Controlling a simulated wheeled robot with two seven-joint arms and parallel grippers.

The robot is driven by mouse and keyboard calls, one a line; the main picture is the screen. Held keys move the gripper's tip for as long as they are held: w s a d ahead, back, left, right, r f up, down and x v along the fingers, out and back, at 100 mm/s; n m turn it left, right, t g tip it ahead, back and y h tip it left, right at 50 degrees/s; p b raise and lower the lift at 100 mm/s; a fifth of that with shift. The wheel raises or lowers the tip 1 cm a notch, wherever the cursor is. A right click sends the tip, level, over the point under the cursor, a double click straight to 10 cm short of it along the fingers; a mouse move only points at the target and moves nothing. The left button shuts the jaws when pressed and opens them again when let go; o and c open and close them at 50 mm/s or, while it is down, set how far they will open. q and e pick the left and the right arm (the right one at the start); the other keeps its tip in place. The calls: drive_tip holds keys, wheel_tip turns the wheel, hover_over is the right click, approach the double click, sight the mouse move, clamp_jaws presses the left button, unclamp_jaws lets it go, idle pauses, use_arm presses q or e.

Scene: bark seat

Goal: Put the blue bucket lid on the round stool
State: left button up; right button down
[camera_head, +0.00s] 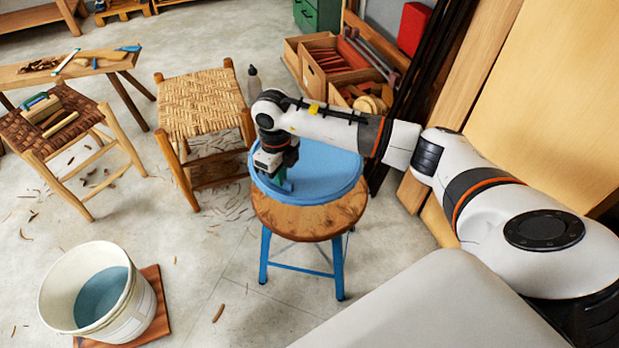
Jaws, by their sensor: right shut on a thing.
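The blue bucket lid (325,178) is at the round stool, over its wooden seat (312,222). It covers the back of the seat, and the front of the seat shows below its rim. I cannot tell whether it rests fully on the wood. The stool has blue legs (338,268). My right gripper (284,184) points down at the lid's left part and is shut on it; the fingertips are partly hidden by the wrist. My left gripper is not in view.
A white bucket (140,312) with blue liquid stands on a brown board at the lower left. A woven-seat stool (200,103) stands close to the left of the round stool. Wooden crates (330,62) stand behind. Wood shavings lie on the floor.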

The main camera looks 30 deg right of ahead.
drive_tip(key=shift+d+m, duration=0.1)
drive_tip(key=shift+m, duration=0.3)
drive_tip(key=shift+f, duration=0.4)
wheel_tip(320, 180, down, 4)
drive_tip(key=shift+b, duration=0.55)
wheel_tip(320, 180, down, 5)
drive_tip(key=shift+f+b, duration=0.15)
drive_tip(key=shift+b, duration=0.45)
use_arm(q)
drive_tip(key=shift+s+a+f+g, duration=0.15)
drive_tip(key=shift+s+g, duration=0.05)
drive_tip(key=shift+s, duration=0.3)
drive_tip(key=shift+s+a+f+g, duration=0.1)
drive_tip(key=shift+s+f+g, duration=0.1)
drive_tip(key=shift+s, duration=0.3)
use_arm(e)
drive_tip(key=c, duration=1.9)
unclamp_jaws()
drive_tip(key=o, duration=0.4)
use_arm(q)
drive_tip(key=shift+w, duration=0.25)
